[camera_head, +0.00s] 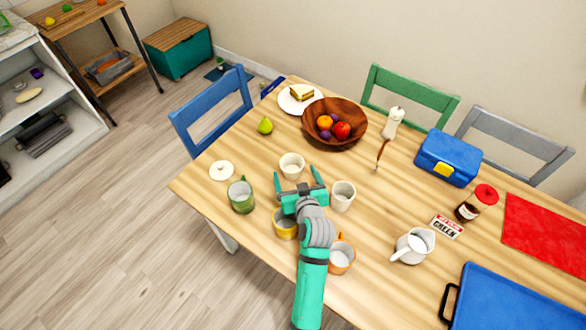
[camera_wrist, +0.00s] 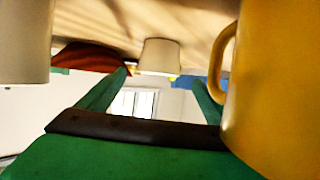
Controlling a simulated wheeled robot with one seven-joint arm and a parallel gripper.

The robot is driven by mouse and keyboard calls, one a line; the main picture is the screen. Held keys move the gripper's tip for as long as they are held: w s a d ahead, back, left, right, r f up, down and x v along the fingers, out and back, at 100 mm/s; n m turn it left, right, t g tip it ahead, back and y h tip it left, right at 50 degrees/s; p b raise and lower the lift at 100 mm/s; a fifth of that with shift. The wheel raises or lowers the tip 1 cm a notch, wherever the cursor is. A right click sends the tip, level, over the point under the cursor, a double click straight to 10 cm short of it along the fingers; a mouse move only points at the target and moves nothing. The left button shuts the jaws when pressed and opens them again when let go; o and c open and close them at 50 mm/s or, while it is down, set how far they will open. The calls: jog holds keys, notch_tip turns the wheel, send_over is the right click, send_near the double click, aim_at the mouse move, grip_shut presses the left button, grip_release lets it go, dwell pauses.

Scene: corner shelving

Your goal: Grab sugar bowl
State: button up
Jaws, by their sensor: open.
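A small cream cup-like bowl (camera_head: 291,167), which looks like the sugar bowl, stands without a lid on the wooden table. A round cream lid with a knob (camera_head: 221,171) lies apart to its left. My gripper (camera_head: 296,177) is open and empty, its fingers pointing at the bowl from the near side. In the wrist view, which looks upside down, the bowl (camera_wrist: 159,56) shows ahead, between the fingertips (camera_wrist: 163,82) and beyond them. Whether a finger touches it cannot be told, but a gap seems to remain.
A yellow mug (camera_head: 285,226) is close by my wrist on the left, a white cup (camera_head: 343,196) close on the right. A green mug (camera_head: 241,196) and an orange mug (camera_head: 341,256) stand nearby. A wooden fruit bowl (camera_head: 350,138) is behind the cream bowl.

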aim_at(294, 178)
jog(key=x, duration=0.4)
jog(key=shift+w+d+r, duration=0.1)
jog(key=shift+w+r, duration=0.05)
jog(key=shift+w, duration=0.05)
jog(key=c, duration=1.3)
jog(key=shift+r, duration=0.1)
